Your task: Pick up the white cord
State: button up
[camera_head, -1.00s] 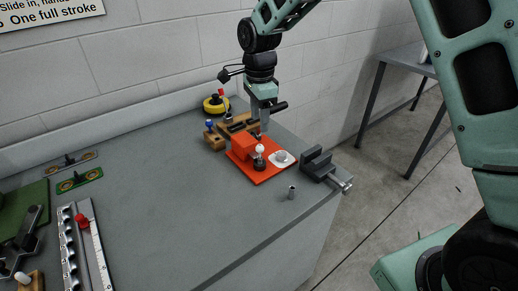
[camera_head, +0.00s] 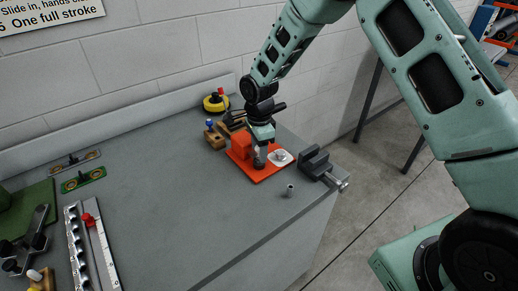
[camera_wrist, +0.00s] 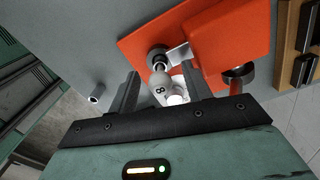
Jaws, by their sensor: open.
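I cannot make out a clear white cord. In the head view my gripper hides the ball. A flat white piece with a grey part on it (camera_head: 279,157) lies right of the gripper.
A dark vise (camera_head: 315,163) stands right of the red fixture, near the bench edge. A small metal cylinder (camera_head: 290,189) stands in front. A wooden block with a blue knob (camera_head: 213,138) and a yellow disc (camera_head: 215,103) are behind. The bench middle is clear.

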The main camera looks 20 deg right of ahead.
grip_shut()
